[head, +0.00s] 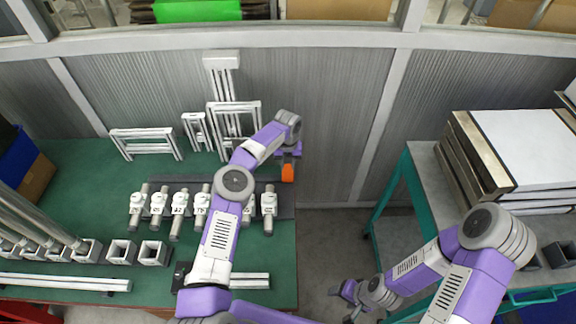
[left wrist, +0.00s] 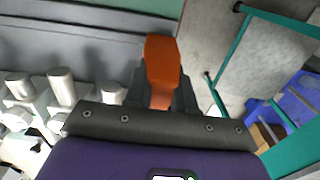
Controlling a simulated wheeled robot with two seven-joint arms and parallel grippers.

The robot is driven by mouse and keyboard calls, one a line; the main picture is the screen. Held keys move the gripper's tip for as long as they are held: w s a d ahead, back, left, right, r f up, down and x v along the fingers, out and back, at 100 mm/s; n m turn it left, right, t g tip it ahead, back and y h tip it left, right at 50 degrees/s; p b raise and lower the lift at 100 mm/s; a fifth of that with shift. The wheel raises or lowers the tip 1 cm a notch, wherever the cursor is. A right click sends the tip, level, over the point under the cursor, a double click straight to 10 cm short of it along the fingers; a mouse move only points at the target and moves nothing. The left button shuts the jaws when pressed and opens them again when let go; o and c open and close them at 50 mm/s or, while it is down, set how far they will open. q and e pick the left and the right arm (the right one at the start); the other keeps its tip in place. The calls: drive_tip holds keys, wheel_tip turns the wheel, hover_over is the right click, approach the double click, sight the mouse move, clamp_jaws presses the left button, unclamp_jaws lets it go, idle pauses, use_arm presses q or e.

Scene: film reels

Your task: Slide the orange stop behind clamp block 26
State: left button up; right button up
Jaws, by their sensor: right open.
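The orange stop (head: 288,173) is at the right end of a dark rail (head: 262,187) on the green table. My left gripper (head: 289,160) is above it, and in the left wrist view the stop (left wrist: 161,65) sits between the two dark fingers, which close on its sides. Whether the stop touches the rail is unclear. My right gripper (head: 355,291) is open and empty, low over the floor at the right.
White frames (head: 145,143) lean near the corrugated wall behind the rail. Square tube sockets (head: 153,252) and long tubes (head: 40,215) fill the front left. A second teal-framed table (head: 428,200) with stacked panels (head: 520,150) stands right, across a floor gap.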

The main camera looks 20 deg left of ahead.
use_arm(q)
clamp_jaws()
drive_tip(key=shift+s+a+r+p, duration=0.1)
drive_tip(key=shift+s+a+p, duration=0.05)
drive_tip(key=shift+a+p, duration=0.4)
drive_tip(key=s+a+p, duration=0.2)
drive_tip(key=a, duration=0.7)
drive_tip(key=s+a+p, duration=0.3)
drive_tip(key=a, duration=0.6)
drive_tip(key=shift+p, duration=0.3)
drive_tip(key=shift+s+a, duration=0.1)
